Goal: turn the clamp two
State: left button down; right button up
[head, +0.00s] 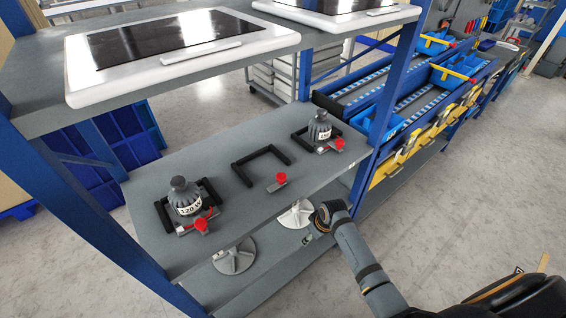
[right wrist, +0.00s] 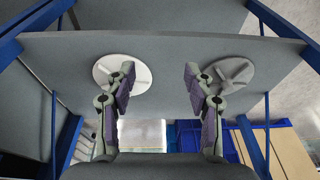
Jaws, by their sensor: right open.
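In the head view, the grey shelf (head: 150,215) carries three black U-shaped frames in a row, each with a red-tipped clamp in front. The left clamp (head: 201,226) is by a dark weight (head: 182,190) labelled 120. The middle clamp (head: 277,182) is by an empty frame (head: 258,160). The right clamp (head: 337,144) is by another dark weight (head: 319,124). My right gripper is at the shelf's front edge, right of the middle clamp; its fingers are hidden there. The right wrist view shows this gripper (right wrist: 160,75) open and empty. My left gripper is out of view.
An upper shelf (head: 30,60) with flat white-framed panels overhangs the back. A blue upright (head: 388,85) stands at the shelf's right end. Blue bins (head: 376,128) sit on racks beyond it.

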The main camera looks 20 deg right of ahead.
jog(key=w+a+r+n+y+p, duration=0.1)
jog(key=a+r+n, duration=0.1)
jog(key=r, duration=1)
jog(key=w+a+r+n+p, duration=0.1)
jog(key=r+n+p, duration=0.1)
jog(key=r, duration=1)
jog(key=n+y+b, duration=0.2)
jog(key=n+b, duration=0.3)
jog(key=b, duration=0.1)
send_near(282, 176)
jog(key=s+x, duration=0.1)
jog(key=x, duration=0.2)
jog(key=shift+g, duration=0.3)
jog(key=f, duration=0.1)
jog(key=w+a+f+p, duration=0.1)
jog(key=w+f, duration=0.1)
jog(key=shift+a+f+p, duration=0.35)
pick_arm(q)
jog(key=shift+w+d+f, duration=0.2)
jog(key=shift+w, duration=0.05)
pick_arm(e)
jog(key=shift+a+f, duration=0.15)
jog(key=shift+f, duration=0.5)
jog(key=shift+w, duration=0.1)
